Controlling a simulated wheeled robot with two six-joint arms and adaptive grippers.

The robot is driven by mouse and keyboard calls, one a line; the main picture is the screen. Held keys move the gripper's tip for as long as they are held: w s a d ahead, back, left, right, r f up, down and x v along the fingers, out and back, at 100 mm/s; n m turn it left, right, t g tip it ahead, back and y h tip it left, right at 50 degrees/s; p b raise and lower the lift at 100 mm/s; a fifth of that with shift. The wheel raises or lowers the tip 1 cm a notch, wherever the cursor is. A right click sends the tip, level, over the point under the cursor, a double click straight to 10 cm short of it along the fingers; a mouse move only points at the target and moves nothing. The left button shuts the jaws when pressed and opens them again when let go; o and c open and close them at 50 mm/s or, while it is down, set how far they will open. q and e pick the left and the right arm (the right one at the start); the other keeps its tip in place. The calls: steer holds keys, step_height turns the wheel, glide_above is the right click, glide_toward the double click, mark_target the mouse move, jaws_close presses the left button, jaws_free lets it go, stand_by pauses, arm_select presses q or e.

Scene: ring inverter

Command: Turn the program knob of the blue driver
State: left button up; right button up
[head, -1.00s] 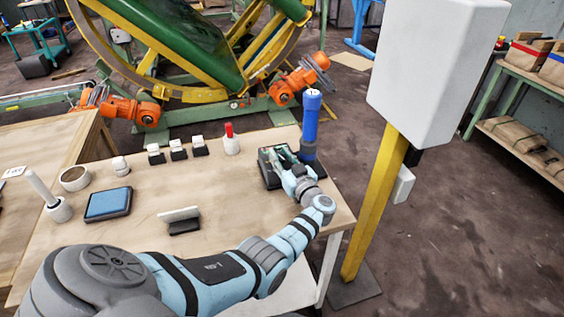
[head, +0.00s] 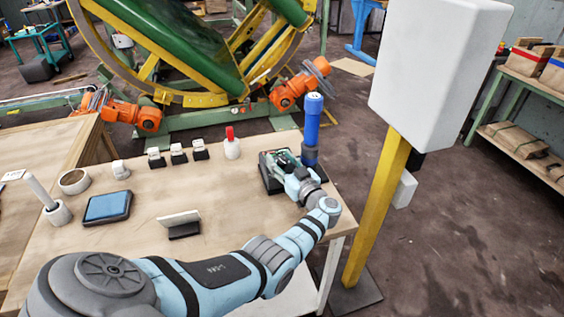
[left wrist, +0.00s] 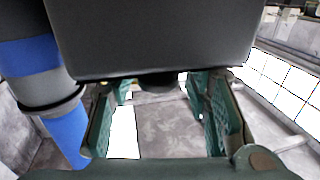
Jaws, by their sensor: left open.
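The blue driver (head: 312,124) stands upright near the table's right end, with a light blue top and a dark lower part. It also shows at the left edge of the left wrist view (left wrist: 68,138), as blue and grey bands with a dark ring. A dark grey block fills that view's top. I cannot make out the program knob.
The table (head: 240,205) also carries a blue-screened tablet (head: 107,206), a small card stand (head: 180,224), a tape roll (head: 74,181) and a red-topped white bottle (head: 232,146). A white box on a yellow post (head: 376,205) stands to the right.

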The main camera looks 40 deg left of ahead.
arm_select(q)
steer(key=v, duration=1.2)
steer(key=shift+d, duration=0.1)
